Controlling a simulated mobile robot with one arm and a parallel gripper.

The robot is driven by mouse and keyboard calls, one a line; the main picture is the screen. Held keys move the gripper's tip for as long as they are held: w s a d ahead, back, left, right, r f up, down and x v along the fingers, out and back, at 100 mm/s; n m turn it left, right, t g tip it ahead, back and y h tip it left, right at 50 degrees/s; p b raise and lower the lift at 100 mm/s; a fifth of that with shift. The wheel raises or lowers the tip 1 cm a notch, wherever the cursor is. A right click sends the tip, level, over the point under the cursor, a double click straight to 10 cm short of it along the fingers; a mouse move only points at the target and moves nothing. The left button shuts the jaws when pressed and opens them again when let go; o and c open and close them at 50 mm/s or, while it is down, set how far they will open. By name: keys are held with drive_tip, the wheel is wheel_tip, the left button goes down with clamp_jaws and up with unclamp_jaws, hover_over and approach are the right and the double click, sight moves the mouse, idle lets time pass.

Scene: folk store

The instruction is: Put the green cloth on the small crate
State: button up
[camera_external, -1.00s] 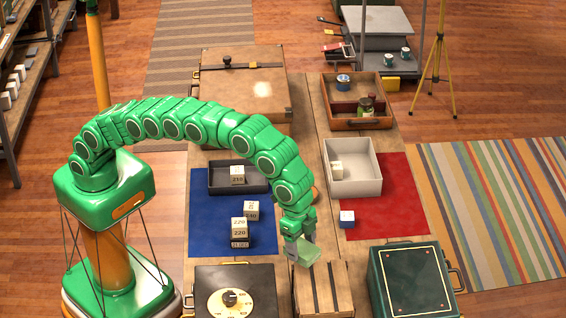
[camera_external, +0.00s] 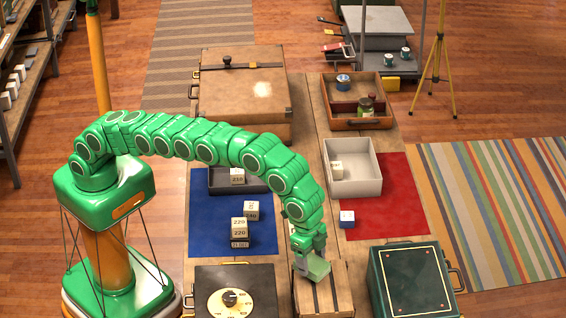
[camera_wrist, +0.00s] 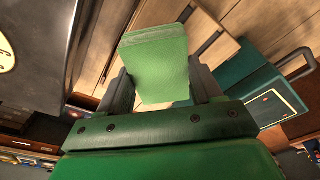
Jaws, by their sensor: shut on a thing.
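The green cloth (camera_external: 314,269) looks like a small folded light-green pad. It also fills the middle of the wrist view (camera_wrist: 157,65), between the two dark fingers. My gripper (camera_external: 311,262) is shut on it and points down over the back part of the small crate. The small crate (camera_external: 327,294) is wooden with dark straps and stands at the front of the table. In the wrist view its slatted wood (camera_wrist: 97,62) shows behind the cloth. I cannot tell whether the cloth touches the crate top.
A black case with a dial (camera_external: 262,285) stands left of the crate and a dark green case (camera_external: 415,280) stands right. Behind are a blue mat (camera_external: 205,235) with several blocks, a red mat (camera_external: 400,200) and a white tray (camera_external: 372,187).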

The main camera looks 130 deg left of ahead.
sight(310, 262)
drive_tip(key=shift+f, duration=1.6)
drive_tip(key=shift+f, duration=0.1)
drive_tip(key=o, duration=1)
drive_tip(key=shift+o, duration=0.2)
drive_tip(key=r, duration=0.3)
drive_tip(key=s+r, duration=0.1)
drive_tip(key=r, duration=0.6)
drive_tip(key=shift+s+r, duration=0.2)
drive_tip(key=shift+r, duration=0.2)
drive_tip(key=shift+s+r, duration=0.15)
drive_tip(key=shift+r, duration=0.5)
drive_tip(key=shift+r, duration=0.1)
